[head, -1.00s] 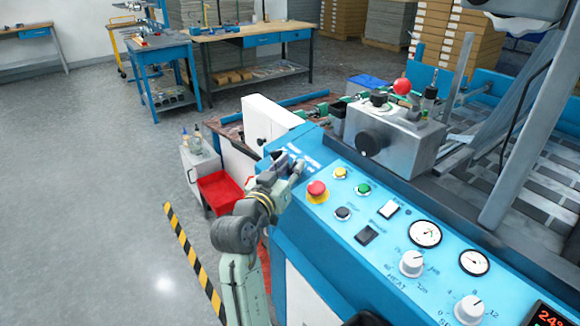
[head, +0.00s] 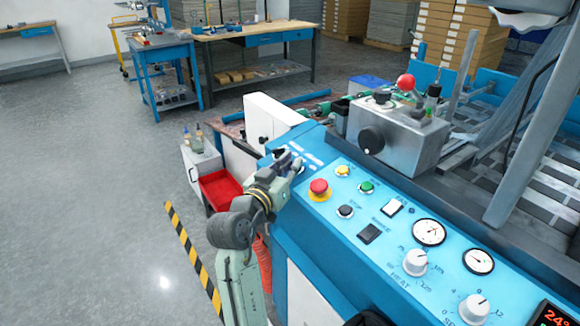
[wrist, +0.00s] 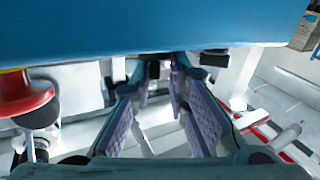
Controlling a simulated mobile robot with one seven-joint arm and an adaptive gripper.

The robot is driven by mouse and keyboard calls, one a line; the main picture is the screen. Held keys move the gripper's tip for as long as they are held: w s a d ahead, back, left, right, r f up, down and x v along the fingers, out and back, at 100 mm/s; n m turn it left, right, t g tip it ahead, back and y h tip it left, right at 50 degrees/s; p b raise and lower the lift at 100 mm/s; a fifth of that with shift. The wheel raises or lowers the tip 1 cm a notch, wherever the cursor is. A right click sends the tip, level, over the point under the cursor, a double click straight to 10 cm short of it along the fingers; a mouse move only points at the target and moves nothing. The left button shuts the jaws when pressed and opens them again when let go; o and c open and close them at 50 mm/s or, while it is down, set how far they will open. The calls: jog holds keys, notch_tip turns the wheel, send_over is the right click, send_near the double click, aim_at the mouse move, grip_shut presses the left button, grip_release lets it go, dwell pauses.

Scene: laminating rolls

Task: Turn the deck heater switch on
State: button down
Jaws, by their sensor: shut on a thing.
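My gripper (head: 291,163) is at the left end of the blue control panel (head: 330,205), low against its top face. In the wrist view my gripper (wrist: 165,82) has its two padded fingers converging on a small dark switch (wrist: 152,58) at the panel. The fingers are shut on it and cover most of it. A second dark knob or switch (wrist: 213,58) stands just to the right there. White labels (head: 309,157) lie by the fingertips, too small to read, so I cannot read the name or setting of the held switch.
A red emergency stop (head: 319,187) with a yellow collar stands just right of my gripper. Beyond it are yellow and green buttons, a white rocker (head: 392,207), a black rocker (head: 370,233), gauges and dials. A grey box (head: 395,135) rises behind.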

jog(key=shift+d+f+m+g+h+b, duration=0.2)
jog(key=shift+d+m+g+h+b, duration=0.2)
jog(key=shift+h+b, duration=0.3)
jog(key=m+h+b, duration=0.1)
jog(key=b, duration=0.1)
jog(key=m+g+h+b, duration=0.1)
jog(key=shift+a+f+b, duration=0.15)
jog(key=shift+f+b, duration=0.05)
jog(key=shift+b, duration=0.2)
jog(key=m+g+h+b, duration=0.2)
jog(key=m+g+b, duration=0.1)
jog(key=m+g+h+b, duration=0.1)
jog(key=h+b, duration=0.1)
jog(key=shift+w+a, duration=0.1)
jog(key=shift+w, duration=0.15)
jog(key=m+g, duration=0.1)
jog(key=m+g+h+b, duration=0.1)
jog(key=g, duration=0.1)
jog(key=m+g+h+b, duration=0.1)
jog(key=m+g, duration=0.1)
jog(key=shift+w+r, duration=0.15)
jog(key=shift+r, duration=0.1)
jog(key=shift+w+a+r+m+g+h+b, duration=0.1)
jog(key=shift+m+g+h+b, duration=0.25)
jog(key=shift+m+g, duration=1.25)
jog(key=shift+g, duration=0.3)
jog(key=c, duration=1.8)
grip_release()
jog(key=shift+o, duration=0.4)
